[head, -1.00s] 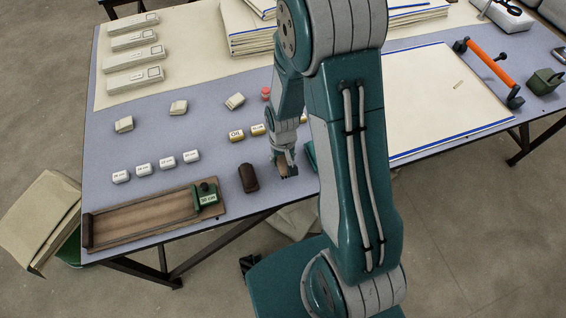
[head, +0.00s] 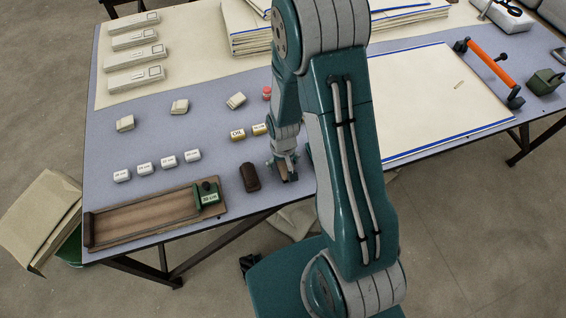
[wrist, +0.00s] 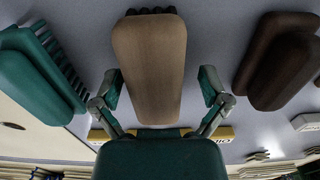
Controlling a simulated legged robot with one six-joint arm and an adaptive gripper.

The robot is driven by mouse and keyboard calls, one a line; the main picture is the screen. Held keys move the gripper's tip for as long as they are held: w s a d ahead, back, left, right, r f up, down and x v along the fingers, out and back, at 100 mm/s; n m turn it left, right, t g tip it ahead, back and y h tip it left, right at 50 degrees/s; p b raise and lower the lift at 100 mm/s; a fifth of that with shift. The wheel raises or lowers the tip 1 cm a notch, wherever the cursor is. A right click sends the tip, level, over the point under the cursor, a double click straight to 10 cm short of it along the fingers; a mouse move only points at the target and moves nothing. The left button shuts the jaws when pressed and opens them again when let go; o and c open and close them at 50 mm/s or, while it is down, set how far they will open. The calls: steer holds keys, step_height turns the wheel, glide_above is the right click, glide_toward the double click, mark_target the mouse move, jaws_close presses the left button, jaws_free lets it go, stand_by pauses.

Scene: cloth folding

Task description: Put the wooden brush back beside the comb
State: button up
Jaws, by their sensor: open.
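The wooden brush (wrist: 152,65), a light brown block with dark bristles at one end, lies on the table between my fingers in the wrist view. It shows only partly under my gripper in the head view. My gripper (wrist: 158,88) is open, one finger on each side of the brush, with gaps visible. In the head view my gripper (head: 284,170) is low near the table's front edge. A green toothed piece (wrist: 42,72), apparently the comb, lies left of the brush in the wrist view; my arm mostly hides it in the head view.
A dark brown brush (head: 249,178) lies left of my gripper in the head view and right in the wrist view (wrist: 280,62). A wooden tray (head: 140,222) with a green block (head: 205,195) lies further left. Yellow labelled blocks (head: 238,135) stand behind.

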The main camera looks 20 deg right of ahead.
steer(key=s+r+t, duration=0.1)
steer(key=s+r, duration=0.1)
steer(key=r, duration=1.1)
steer(key=s+r+t, duration=0.2)
steer(key=r, duration=1.1)
steer(key=s+r+t, duration=0.2)
steer(key=s+r, duration=0.7)
steer(key=s, duration=0.1)
steer(key=shift+r+t, duration=0.25)
steer(key=shift+t, duration=0.05)
steer(key=shift+s, duration=0.1)
